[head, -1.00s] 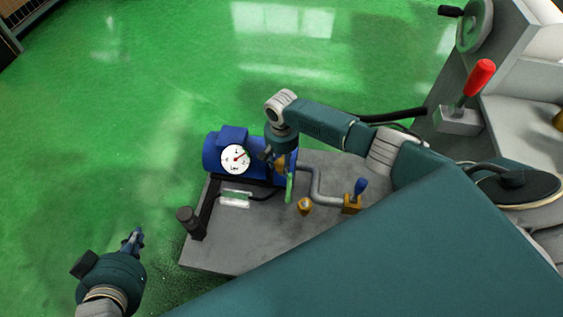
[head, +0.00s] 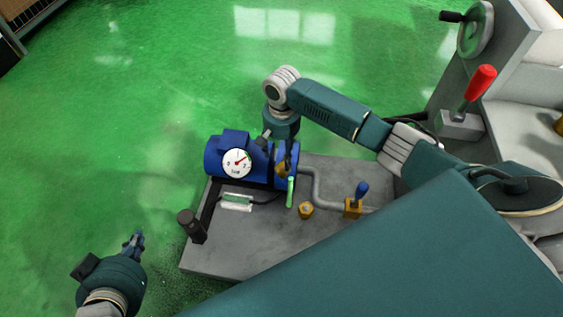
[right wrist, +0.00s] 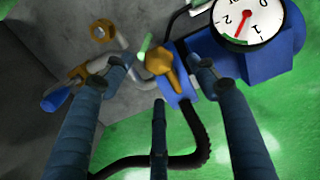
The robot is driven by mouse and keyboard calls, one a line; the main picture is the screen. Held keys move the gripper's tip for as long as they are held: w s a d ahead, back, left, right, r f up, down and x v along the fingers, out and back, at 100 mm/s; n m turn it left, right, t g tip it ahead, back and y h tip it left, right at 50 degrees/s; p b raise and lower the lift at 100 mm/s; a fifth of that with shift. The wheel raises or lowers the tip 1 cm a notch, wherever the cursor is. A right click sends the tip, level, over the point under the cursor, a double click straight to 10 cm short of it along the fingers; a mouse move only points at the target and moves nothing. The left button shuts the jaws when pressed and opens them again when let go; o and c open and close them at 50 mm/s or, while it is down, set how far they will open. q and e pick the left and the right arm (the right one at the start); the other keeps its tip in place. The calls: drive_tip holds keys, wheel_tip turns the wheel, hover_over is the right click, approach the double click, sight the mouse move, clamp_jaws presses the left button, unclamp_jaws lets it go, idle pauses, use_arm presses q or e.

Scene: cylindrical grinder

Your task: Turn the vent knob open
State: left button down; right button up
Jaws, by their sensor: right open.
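A brass knob with a tapered handle, seemingly the vent knob, sits on the blue pump. It shows in the right wrist view (right wrist: 161,63) and, small, in the head view (head: 283,167). My right gripper (right wrist: 160,66) is open, with its fingers on either side of the knob in the wrist view. Contact cannot be told. In the head view my right gripper (head: 277,143) is over the pump's right end, its fingers partly hidden. My left gripper (head: 136,240) hangs at the lower left, away from the pump, holding nothing visible; its finger gap is unclear.
The blue pump (head: 228,147) carries a white dial gauge (head: 237,163). Beside it are a green lever (head: 290,192), a brass fitting (head: 306,210) and a blue-handled valve (head: 361,190) on a grey pipe. A red-handled lever (head: 480,83) stands upper right. Green floor is clear at left.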

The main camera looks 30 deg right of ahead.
drive_tip(key=shift+r, duration=1.7)
drive_tip(key=shift+a+f, duration=0.1)
